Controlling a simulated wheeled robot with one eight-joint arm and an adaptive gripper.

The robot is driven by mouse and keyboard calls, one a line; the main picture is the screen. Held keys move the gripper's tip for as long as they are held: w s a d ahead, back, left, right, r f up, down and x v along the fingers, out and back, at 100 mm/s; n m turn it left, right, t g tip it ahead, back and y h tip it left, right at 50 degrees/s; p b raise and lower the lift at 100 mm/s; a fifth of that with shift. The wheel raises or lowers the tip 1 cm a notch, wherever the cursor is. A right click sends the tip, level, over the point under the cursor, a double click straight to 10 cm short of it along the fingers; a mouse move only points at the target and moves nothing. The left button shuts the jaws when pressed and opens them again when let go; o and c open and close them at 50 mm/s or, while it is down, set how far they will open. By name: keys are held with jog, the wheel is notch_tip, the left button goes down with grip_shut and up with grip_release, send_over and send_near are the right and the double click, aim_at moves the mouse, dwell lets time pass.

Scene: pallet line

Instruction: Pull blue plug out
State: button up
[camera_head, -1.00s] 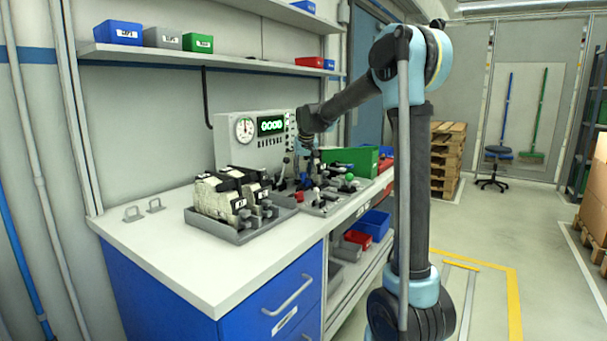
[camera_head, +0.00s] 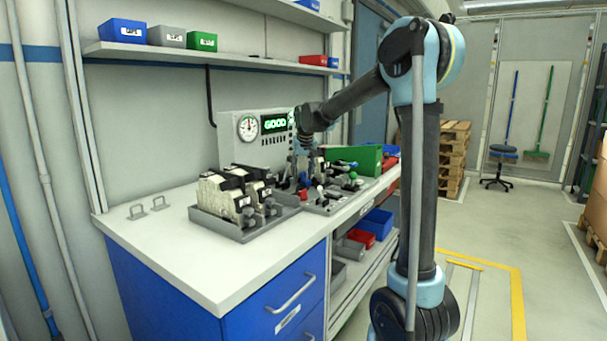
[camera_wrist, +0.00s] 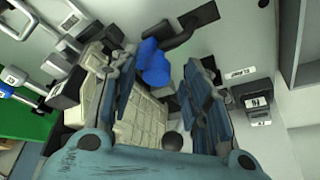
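The blue plug (camera_wrist: 154,63) shows in the wrist view between and just beyond my fingertips, with a dark handle-like part (camera_wrist: 195,20) beside it. My gripper (camera_wrist: 158,80) is open, with a gap visible on both sides of the plug. In the head view my gripper (camera_head: 294,165) points down over the fixture on the bench, in front of the tester panel. A small blue piece (camera_head: 297,180) shows just under it there. The fingers partly hide the fixture, and I cannot tell whether they touch the plug.
A grey tray (camera_head: 222,228) of cream and black units stands left of my gripper. Toggle clamps (camera_head: 325,200) and a green bin (camera_head: 352,157) stand to the right. The tester panel (camera_head: 262,160) behind reads GOOD. The front left of the bench (camera_head: 180,262) is clear.

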jog(key=v, duration=1.2)
jog(key=shift+f, duration=0.1)
dwell(0.4)
jog(key=s+d+f+m, duration=0.1)
jog(key=s+d+f, duration=0.4)
jog(key=s+d, duration=0.45)
jog(key=s+d+f, duration=0.5)
jog(key=s+d, duration=0.3)
jog(key=s, duration=0.2)
jog(key=s+d+f+g, duration=0.1)
jog(key=s+d+f, duration=0.3)
jog(key=s+f, duration=0.5)
jog(key=s+d+f+m+g+h, duration=0.1)
jog(key=s+d+f, duration=0.3)
jog(key=s+f, duration=0.6)
jog(key=shift+s+m, duration=0.3)
jog(key=shift+s, duration=0.4)
